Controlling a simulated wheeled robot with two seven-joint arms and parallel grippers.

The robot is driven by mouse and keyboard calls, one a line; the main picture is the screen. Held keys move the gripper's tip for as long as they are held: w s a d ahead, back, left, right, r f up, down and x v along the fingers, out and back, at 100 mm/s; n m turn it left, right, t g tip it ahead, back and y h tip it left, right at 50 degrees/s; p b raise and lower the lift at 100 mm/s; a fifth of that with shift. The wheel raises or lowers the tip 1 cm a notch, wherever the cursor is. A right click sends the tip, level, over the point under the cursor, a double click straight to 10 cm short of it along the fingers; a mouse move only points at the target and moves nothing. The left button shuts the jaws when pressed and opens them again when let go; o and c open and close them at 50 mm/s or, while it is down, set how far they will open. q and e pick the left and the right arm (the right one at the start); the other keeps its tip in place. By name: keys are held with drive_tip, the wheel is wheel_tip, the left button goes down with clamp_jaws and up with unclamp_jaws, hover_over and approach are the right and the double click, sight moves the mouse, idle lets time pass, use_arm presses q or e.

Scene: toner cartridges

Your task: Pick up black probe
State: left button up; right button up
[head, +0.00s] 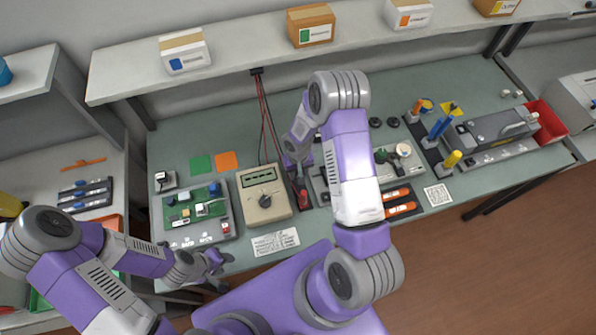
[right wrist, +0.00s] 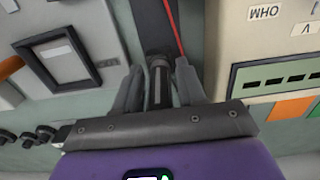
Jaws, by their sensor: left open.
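The black probe (right wrist: 159,84) stands between the two fingers of my right gripper (right wrist: 160,72) in the right wrist view, its long side running away from the palm. The fingertips are close on either side of it; whether they touch it I cannot tell. In the head view my right gripper (head: 299,176) points down just right of the beige meter (head: 263,194), and the black probe is hidden there. A red probe (head: 303,197) lies below that gripper. My left gripper (head: 217,263) is open and empty at the bench's front edge.
A green circuit board (head: 196,210) lies left of the meter. Red and black leads (head: 264,115) hang from the shelf edge (head: 120,95). Orange-marked modules (head: 400,200) and a printer-like unit (head: 490,130) stand to the right. A paper label (head: 275,243) lies in front of the meter.

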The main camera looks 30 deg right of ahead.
clamp_jaws()
wheel_tip(320, 180, up, 10)
drive_tip(key=p, duration=0.5)
drive_tip(key=shift+p, duration=0.4)
use_arm(q)
wheel_tip(320, 180, up, 6)
drive_tip(key=shift+f, duration=0.1)
